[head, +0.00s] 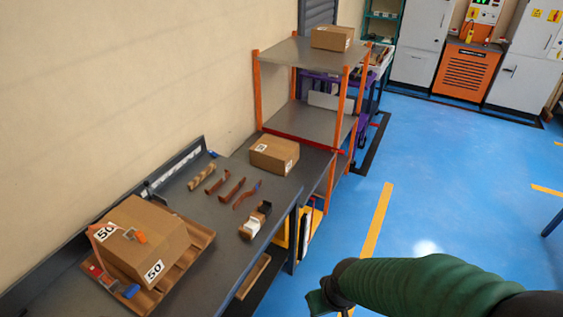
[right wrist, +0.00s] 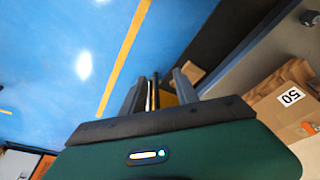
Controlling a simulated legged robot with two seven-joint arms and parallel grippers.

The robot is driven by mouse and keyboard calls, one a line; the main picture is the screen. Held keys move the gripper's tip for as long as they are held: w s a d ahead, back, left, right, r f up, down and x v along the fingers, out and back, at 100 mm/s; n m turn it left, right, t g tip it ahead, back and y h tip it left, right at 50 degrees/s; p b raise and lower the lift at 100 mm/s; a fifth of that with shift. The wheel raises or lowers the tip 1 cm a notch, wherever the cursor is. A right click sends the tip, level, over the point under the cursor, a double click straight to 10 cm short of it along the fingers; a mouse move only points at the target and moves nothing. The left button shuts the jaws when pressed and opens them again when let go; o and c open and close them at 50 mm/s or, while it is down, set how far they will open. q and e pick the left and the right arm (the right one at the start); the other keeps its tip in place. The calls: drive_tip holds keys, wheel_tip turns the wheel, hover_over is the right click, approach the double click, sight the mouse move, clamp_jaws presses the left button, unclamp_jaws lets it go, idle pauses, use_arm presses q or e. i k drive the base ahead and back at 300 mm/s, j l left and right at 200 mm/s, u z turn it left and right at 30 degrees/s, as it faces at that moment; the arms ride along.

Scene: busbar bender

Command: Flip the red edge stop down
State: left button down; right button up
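A thin red bar (head: 300,140), which looks like the edge stop, runs along the near edge of the rack with orange posts, just behind the workbench. I cannot tell from here whether it is flipped up or down. My right gripper (head: 322,299) is at the bottom of the head view, over the floor right of the workbench and well apart from the bar. In the right wrist view its two grey fingers (right wrist: 158,92) stand apart with nothing seen held between them. My left gripper is not in view.
The workbench (head: 217,230) holds a cardboard box (head: 274,155), several bent copper pieces (head: 232,188) and a large box marked 50 (head: 145,240) on a brown tray (head: 205,237). Another box (head: 332,38) sits on the rack's top shelf (head: 300,52). The blue floor (head: 440,170) right of it is open.

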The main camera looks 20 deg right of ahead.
sight(298, 139)
drive_tip(key=i+l+u, duration=0.1)
drive_tip(key=i+l, duration=0.25)
drive_tip(key=i+l+u, duration=0.1)
drive_tip(key=i+l, duration=0.2)
drive_tip(key=l, duration=0.3)
drive_tip(key=i+l+u, duration=0.1)
drive_tip(key=i+l, duration=0.2)
drive_tip(key=l, duration=0.2)
drive_tip(key=i+l+u, duration=0.1)
drive_tip(key=i+l, duration=0.15)
drive_tip(key=l, duration=0.25)
drive_tip(key=i+l+u, duration=0.1)
drive_tip(key=i+l, duration=0.15)
drive_tip(key=l, duration=0.3)
drive_tip(key=i+l+u, duration=0.1)
drive_tip(key=i+l, duration=0.15)
drive_tip(key=l, duration=0.3)
drive_tip(key=i+l+u, duration=0.1)
drive_tip(key=l, duration=0.5)
drive_tip(key=i+l+u, duration=0.1)
drive_tip(key=i+l, duration=0.2)
drive_tip(key=l, duration=0.3)
